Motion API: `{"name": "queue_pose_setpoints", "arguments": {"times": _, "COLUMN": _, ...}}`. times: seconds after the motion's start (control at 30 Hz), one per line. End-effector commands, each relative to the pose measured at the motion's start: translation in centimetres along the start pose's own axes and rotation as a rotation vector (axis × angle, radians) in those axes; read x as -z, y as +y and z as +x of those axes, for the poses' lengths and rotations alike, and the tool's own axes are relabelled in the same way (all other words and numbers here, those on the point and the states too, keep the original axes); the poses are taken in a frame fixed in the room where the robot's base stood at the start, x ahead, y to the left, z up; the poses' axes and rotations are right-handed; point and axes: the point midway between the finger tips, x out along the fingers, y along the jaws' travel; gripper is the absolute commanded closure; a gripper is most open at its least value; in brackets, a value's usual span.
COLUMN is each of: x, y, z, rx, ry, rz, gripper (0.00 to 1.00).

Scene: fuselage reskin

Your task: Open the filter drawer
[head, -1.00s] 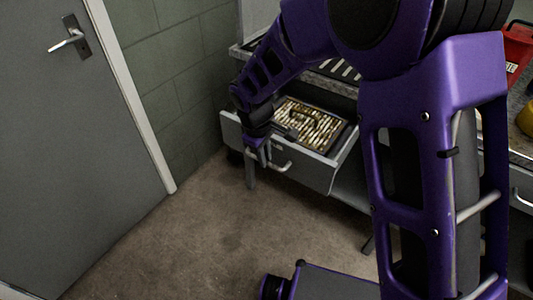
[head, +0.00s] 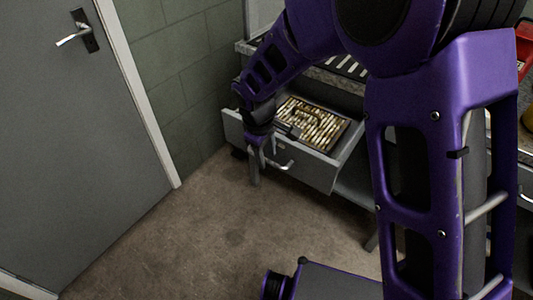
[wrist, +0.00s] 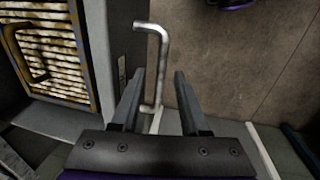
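The filter drawer (head: 308,170) is grey and stands pulled out from the bench in the head view. A framed, pleated filter (head: 310,122) lies inside it and also shows at the left of the wrist view (wrist: 55,48). A pale bar handle (wrist: 163,60) sticks out from the drawer front (wrist: 118,40). My gripper (wrist: 157,76) is at the handle with its fingers apart. The lower part of the handle lies between the fingers, with gaps visible on both sides. In the head view my gripper (head: 262,160) is in front of the drawer, near the handle's left end.
A grey door (head: 75,150) with a lever handle (head: 78,32) stands at the left, beside a green block wall (head: 175,80). Brown floor (head: 200,235) in front of the drawer is clear. A red object (head: 525,45) sits on the bench at the right.

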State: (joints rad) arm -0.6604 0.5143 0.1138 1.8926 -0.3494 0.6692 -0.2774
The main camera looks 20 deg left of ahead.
Motion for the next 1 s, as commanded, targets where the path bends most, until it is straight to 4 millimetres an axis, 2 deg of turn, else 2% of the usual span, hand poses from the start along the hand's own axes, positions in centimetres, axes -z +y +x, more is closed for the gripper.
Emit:
{"name": "queue_pose_setpoints", "arguments": {"times": 0.17, "x": 0.0, "y": 0.0, "z": -0.1, "rx": 0.0, "ry": 0.0, "rz": 0.0, "gripper": 0.55}}
{"name": "queue_pose_setpoints", "arguments": {"times": 0.33, "x": 0.1, "y": 0.1, "z": -1.8, "rx": -0.001, "ry": 0.003, "rz": 0.0, "gripper": 0.55}}
{"name": "queue_pose_setpoints", "arguments": {"times": 0.8, "x": 0.1, "y": 0.1, "z": -12.9, "rx": -0.002, "ry": 0.003, "rz": 0.0, "gripper": 0.55}}
{"name": "queue_pose_setpoints", "arguments": {"times": 1.0, "x": 0.1, "y": 0.1, "z": -16.2, "rx": -0.001, "ry": 0.002, "rz": 0.0, "gripper": 0.55}}
